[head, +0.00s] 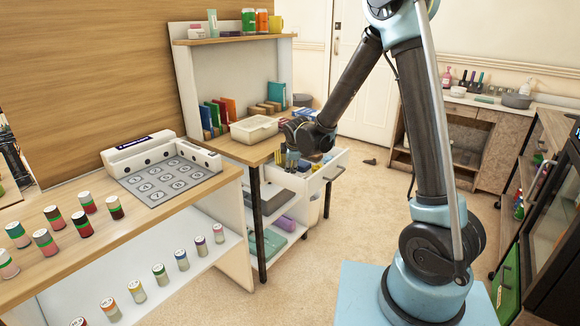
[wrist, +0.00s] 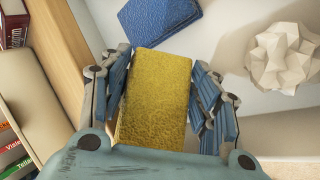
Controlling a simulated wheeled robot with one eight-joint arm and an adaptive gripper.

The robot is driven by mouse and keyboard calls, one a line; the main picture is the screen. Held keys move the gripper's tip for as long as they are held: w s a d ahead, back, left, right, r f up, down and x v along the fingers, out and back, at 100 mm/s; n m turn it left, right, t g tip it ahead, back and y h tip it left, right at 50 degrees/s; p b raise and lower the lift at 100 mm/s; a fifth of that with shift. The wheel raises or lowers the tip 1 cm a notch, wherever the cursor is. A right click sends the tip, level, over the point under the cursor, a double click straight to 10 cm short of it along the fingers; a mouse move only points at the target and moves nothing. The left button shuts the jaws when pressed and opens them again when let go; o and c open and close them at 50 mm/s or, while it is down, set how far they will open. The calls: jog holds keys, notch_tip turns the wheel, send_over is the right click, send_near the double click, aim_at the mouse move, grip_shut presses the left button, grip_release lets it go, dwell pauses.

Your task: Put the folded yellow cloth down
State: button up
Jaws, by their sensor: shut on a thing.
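The folded yellow cloth (wrist: 153,103) is a textured block between the fingers of my gripper (wrist: 162,60) in the wrist view. The fingers press on its left and right sides. Below is the white interior of an open drawer, where a folded blue cloth (wrist: 158,18) lies just beyond the yellow one. I cannot tell whether the yellow cloth touches the drawer floor. In the head view my gripper (head: 293,158) is at the desk's edge by the open white drawer (head: 318,178), and the arm hides most of it.
A white faceted object (wrist: 283,58) sits to the right in the drawer. The wooden desk edge (wrist: 68,50) runs along the left. On the desk, a pale lidded box (head: 254,129) stands near the arm, with upright books (head: 218,116) behind. Open floor lies right of the drawer.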

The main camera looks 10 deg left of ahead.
jog(key=shift+w+a+h, duration=0.1)
jog(key=shift+a+h, duration=0.15)
jog(key=shift+h, duration=0.25)
jog(key=shift+f, duration=0.55)
jog(key=o, duration=0.9)
jog(key=shift+o, duration=0.2)
jog(key=shift+f, duration=0.2)
jog(key=v, duration=1.7)
jog(key=shift+d+r, duration=0.25)
